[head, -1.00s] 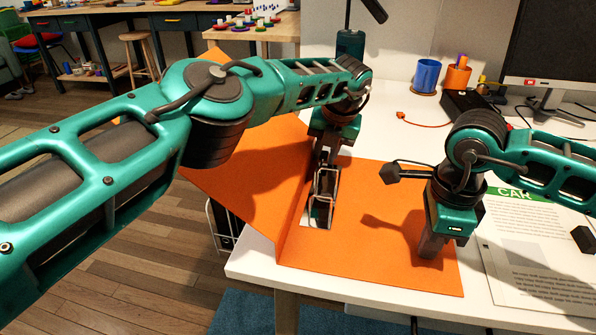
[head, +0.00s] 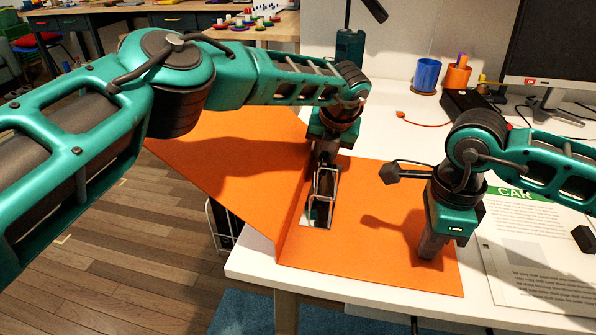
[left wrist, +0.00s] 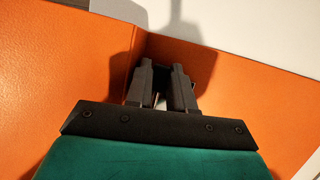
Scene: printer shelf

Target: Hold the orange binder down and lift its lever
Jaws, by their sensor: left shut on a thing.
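The orange binder (head: 380,215) lies open on the white desk, and its left cover hangs out past the desk's left edge. Its metal ring mechanism (head: 321,205) stands near the fold. My left gripper (head: 325,158) is at the far end of the mechanism, pointing down. In the left wrist view the left gripper (left wrist: 163,72) has its dark fingers closed on the lever, which is mostly hidden between them. My right gripper (head: 431,246) points down onto the right cover and seems to touch it. Its fingers look close together, but I cannot tell whether they are shut.
A printed sheet (head: 525,240) lies right of the binder. Behind stand a blue cup (head: 427,75), an orange cup (head: 457,78), a black box (head: 465,104) and a monitor (head: 553,50). A red-tipped cable (head: 420,120) lies on clear desk.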

